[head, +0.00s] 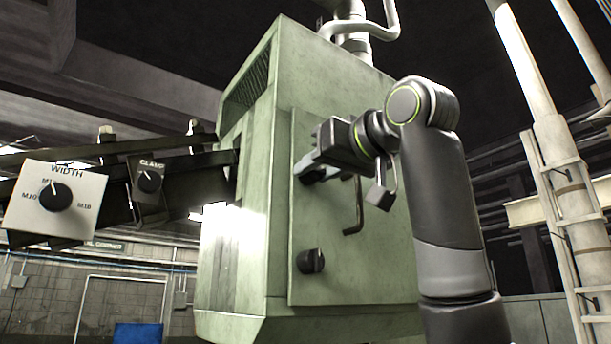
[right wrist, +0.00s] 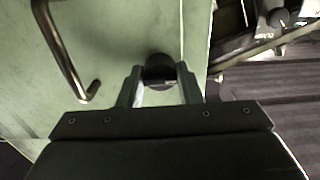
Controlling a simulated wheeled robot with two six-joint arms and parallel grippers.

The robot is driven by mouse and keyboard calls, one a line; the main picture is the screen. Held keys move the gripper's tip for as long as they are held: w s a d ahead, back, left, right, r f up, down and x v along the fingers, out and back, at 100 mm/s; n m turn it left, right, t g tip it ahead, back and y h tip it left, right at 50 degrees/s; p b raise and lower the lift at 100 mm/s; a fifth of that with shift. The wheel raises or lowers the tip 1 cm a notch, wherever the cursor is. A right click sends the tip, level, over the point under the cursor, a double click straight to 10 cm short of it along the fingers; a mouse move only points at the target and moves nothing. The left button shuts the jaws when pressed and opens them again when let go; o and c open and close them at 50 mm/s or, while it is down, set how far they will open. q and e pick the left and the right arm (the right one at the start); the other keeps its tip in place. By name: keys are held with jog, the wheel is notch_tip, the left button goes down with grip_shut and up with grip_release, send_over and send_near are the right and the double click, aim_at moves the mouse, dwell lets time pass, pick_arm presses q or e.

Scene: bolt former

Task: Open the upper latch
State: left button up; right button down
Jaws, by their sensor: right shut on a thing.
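The green machine cabinet (head: 325,75) has a flat door panel (head: 375,265) facing me. My right gripper (head: 305,172) is at the upper left of this panel, shut on the upper latch (head: 318,174), a dark round knob mostly hidden by the gripper. In the right wrist view the upper latch (right wrist: 158,70) sits between the two fingertips (right wrist: 158,80). The lower latch (head: 310,261), a dark knob, is clear and untouched near the panel's lower left. A bent metal handle (head: 356,207) is on the panel, right of the gripper. My left gripper is not in view.
A WIDTH dial box (head: 55,197) and a smaller dial box (head: 149,181) are on dark rails left of the cabinet. A pale pillar with a ladder (head: 565,170) stands at the right. A blue box (head: 138,333) is on the far left.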

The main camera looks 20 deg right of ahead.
jog(key=m+b, duration=0.1)
jog(key=m, duration=0.2)
jog(key=shift+f+m+b, duration=0.15)
jog(key=shift+m+b, duration=0.15)
jog(key=shift+m, duration=1)
jog(key=m+b, duration=0.1)
jog(key=m, duration=0.1)
jog(key=shift+m+b, duration=0.6)
jog(key=shift+m, duration=1.1)
jog(key=c, duration=0.8)
grip_release()
jog(key=shift+c, duration=0.2)
